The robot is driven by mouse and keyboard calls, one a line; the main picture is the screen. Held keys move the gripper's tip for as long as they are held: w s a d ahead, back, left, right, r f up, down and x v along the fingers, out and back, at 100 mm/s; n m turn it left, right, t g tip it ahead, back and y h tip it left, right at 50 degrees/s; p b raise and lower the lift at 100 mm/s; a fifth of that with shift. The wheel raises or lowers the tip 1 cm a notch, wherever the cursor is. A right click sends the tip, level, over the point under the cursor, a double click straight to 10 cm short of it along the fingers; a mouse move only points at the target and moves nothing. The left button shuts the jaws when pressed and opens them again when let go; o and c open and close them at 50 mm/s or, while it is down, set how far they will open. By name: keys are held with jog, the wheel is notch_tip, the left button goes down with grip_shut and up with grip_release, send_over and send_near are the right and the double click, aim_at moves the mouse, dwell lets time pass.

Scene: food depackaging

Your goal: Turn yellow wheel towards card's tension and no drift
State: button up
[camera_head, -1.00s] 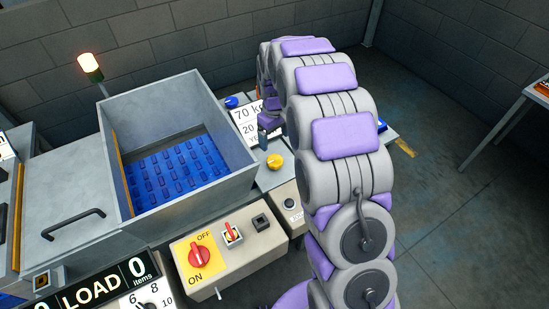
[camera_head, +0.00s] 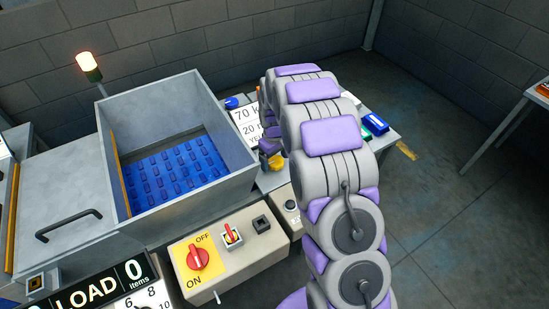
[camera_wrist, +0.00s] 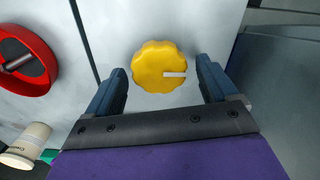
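The yellow wheel (camera_wrist: 157,67) is a scalloped knob with a white pointer mark, which points right in the wrist view. It sits between the two open fingers of my gripper (camera_wrist: 161,84), with a gap on each side, so I see no contact. In the head view the yellow wheel (camera_head: 276,161) is partly hidden by my gripper (camera_head: 268,147), which is close to it.
A blue knob (camera_head: 232,102) is by the card's far edge. A red ring-shaped wheel (camera_wrist: 27,62) and a pale cup (camera_wrist: 30,146) are at the left in the wrist view. A metal bin (camera_head: 237,174) with a blue floor stands left. A red switch (camera_head: 198,256) is in front.

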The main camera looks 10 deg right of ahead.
jog(key=c, duration=1)
jog(key=shift+c, duration=0.2)
jog(key=shift+r+m+p, duration=0.1)
jog(key=shift+m+p, duration=0.2)
jog(key=shift+p, duration=0.1)
jog(key=m+p, duration=0.3)
jog(key=shift+d+r, duration=0.1)
jog(key=shift+d+m+p, duration=0.1)
jog(key=shift+m+p, duration=1.1)
jog(key=shift+m, duration=1.3)
jog(key=shift+f, duration=0.2)
jog(key=o, duration=1.1)
jog(key=shift+c, duration=0.2)
